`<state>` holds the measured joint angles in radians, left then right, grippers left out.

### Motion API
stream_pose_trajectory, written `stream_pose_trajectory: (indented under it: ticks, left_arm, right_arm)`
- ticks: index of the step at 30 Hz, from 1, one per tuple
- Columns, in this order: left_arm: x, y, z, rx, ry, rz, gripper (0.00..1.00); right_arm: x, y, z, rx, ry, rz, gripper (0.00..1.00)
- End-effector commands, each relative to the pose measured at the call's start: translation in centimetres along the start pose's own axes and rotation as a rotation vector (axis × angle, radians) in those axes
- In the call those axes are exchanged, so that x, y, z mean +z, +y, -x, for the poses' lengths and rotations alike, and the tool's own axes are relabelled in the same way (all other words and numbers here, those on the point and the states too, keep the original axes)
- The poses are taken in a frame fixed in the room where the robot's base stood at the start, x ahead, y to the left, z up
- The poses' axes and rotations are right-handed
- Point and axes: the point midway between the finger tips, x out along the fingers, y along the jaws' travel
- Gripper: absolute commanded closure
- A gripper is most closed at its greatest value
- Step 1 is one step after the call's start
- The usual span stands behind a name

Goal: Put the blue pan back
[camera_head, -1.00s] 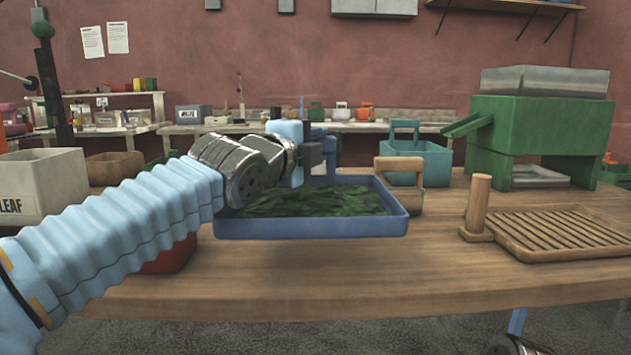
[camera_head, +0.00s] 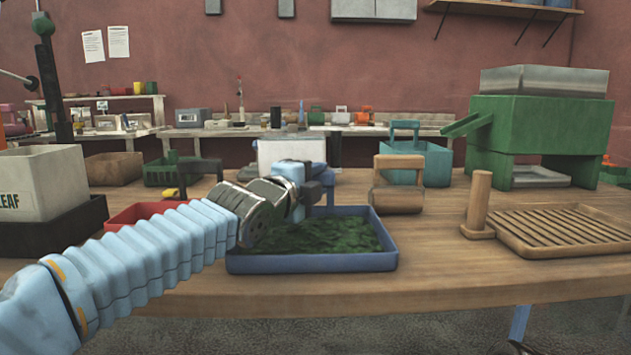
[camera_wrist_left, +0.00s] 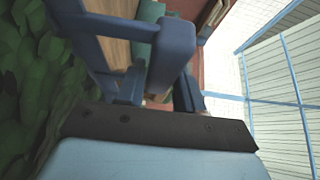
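The blue pan (camera_head: 312,263), full of green leaves, is level at the middle of the wooden table, near its front edge. It looks to be on or very near the tabletop; a gap cannot be made out. My left gripper (camera_head: 322,183) is at the pan's upright blue handle, above the leaves. In the left wrist view, the fingers (camera_wrist_left: 160,92) stand on both sides of the blue handle (camera_wrist_left: 172,55) and look closed on it. Leaves show at the left of that view. My right gripper is not in view.
A wooden-handled block (camera_head: 398,197) stands right of the pan, with a slatted wooden tray (camera_head: 560,232) farther right. A red tray (camera_head: 135,215) is at the left, partly behind my arm. A white box (camera_head: 290,150) and teal basket (camera_head: 425,160) stand behind.

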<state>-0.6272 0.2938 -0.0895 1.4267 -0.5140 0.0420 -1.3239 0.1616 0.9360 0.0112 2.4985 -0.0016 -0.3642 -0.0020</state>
Motion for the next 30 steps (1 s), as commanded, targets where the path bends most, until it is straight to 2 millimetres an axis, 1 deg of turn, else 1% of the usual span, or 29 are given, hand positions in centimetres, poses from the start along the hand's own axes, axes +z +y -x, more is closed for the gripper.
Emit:
stream_pose_trajectory:
  ticks: [1, 4, 11, 14, 15, 18, 24, 27, 30]
  left_arm:
    - [0.0, -0.1, 0.0, 0.0, 0.0, 0.0, 0.56]
    - [0.0, -0.1, 0.0, 0.0, 0.0, 0.0, 0.41]
    - [0.0, -0.1, 0.0, 0.0, 0.0, 0.0, 0.41]
    - [0.0, -0.5, 0.0, 0.0, 0.0, 0.0, 0.41]
    - [0.0, -0.2, 0.5, -0.001, 0.001, -0.001, 0.41]
    - [0.0, -0.1, 2.2, -0.003, 0.001, 0.0, 0.41]
    - [0.0, -0.1, 5.8, -0.003, 0.0, 0.0, 0.41]
    - [0.0, -0.1, 7.0, -0.001, 0.001, 0.0, 0.41]
    - [0.0, -0.2, 7.5, -0.001, 0.0, -0.001, 0.41]
  right_arm:
    - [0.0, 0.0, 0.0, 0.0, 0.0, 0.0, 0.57]
    - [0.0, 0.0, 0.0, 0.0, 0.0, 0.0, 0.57]
    - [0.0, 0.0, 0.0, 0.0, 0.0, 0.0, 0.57]
    - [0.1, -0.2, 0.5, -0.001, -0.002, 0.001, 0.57]
    - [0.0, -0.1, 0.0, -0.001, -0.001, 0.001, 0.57]
    - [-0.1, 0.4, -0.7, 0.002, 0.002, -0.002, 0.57]
    - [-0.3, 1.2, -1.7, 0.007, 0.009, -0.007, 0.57]
    - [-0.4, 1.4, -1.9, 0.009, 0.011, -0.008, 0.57]
    - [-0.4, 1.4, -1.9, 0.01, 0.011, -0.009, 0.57]
